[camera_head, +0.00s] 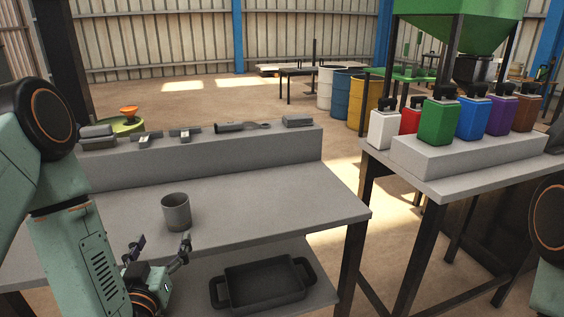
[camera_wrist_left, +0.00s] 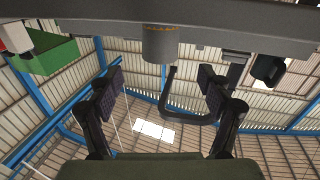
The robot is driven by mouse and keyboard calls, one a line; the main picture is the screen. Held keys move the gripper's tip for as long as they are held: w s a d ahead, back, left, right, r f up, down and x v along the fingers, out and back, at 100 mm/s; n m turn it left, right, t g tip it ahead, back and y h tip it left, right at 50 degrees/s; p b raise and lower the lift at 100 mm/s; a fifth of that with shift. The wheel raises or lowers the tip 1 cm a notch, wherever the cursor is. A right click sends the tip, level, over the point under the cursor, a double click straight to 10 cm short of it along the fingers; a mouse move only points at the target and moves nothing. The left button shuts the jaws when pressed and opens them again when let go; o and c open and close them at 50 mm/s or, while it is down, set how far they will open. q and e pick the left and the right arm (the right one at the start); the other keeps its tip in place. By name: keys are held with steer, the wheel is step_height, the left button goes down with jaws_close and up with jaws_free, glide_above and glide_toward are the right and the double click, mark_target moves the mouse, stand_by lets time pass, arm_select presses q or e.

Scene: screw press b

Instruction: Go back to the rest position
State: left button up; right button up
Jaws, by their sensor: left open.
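My left gripper (camera_head: 160,245) is at the front edge of the grey table, low in the head view. Its two fingers are spread with nothing between them. In the left wrist view the open fingers (camera_wrist_left: 162,80) stand well apart. A grey cup (camera_head: 177,212) stands upright on the table just beyond the gripper, apart from it in the head view. A grey cup-like shape also shows in the left wrist view (camera_wrist_left: 160,43). Part of my right arm shows at the right edge of the head view, but its gripper is out of sight.
The grey table (camera_head: 270,200) has a raised back ledge (camera_head: 220,157) holding several small tools. A dark tray (camera_head: 262,283) sits on the lower shelf. A second table at right holds several coloured containers, including a green one (camera_head: 438,122). The table right of the cup is clear.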

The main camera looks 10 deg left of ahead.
mark_target(173, 213)
arm_select(q)
steer(key=b+x, duration=0.2)
steer(key=x, duration=1)
steer(key=shift+f, duration=0.2)
steer(key=shift+r, duration=0.15)
steer(key=shift+s+d+r, duration=0.1)
steer(key=shift+s+r, duration=0.25)
steer(key=shift+r, duration=0.15)
steer(key=shift+s+r, duration=0.15)
steer(key=shift+s, duration=0.1)
steer(key=shift+w, duration=0.2)
